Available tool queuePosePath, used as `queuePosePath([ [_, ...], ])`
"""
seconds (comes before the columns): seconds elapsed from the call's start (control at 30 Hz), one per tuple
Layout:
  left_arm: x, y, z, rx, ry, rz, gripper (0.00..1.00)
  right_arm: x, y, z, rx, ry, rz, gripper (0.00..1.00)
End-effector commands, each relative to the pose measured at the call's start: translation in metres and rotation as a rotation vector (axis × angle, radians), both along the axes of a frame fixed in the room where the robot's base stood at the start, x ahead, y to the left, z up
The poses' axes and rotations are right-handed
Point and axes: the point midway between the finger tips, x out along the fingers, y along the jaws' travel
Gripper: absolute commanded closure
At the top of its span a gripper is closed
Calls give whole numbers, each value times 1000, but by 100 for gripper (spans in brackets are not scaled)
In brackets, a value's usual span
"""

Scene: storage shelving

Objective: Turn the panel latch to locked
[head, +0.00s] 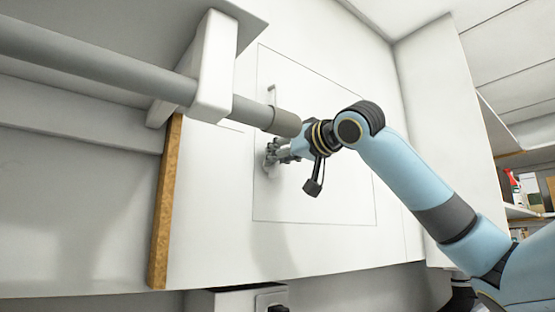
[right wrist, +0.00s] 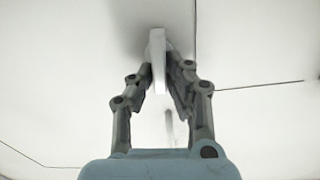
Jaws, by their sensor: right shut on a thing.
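The white panel (head: 310,195) is a flat outlined rectangle in the wall in the head view. The panel latch (right wrist: 159,72) is a small white piece that stands out from the panel in the right wrist view. My right gripper (head: 271,158) is at the left side of the panel in the head view. In the right wrist view its two fingers (right wrist: 160,82) are on either side of the latch, shut on it. In the head view the fingers largely hide the latch. My left gripper is not in view.
A grey rail (head: 80,58) with a white bracket (head: 213,65) runs across the upper left, close to my right wrist. A thin upright handle (head: 272,95) shows on the panel behind the rail's end. Shelves with bottles (head: 530,190) are at the far right.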

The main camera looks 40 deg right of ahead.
Motion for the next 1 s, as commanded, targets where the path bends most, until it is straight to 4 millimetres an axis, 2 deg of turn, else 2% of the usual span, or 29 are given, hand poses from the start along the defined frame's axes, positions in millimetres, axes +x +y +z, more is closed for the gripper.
queuePosePath([
  [1.0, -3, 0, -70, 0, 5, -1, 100, -2, -12, -9, 922, -107, -1, 100],
])
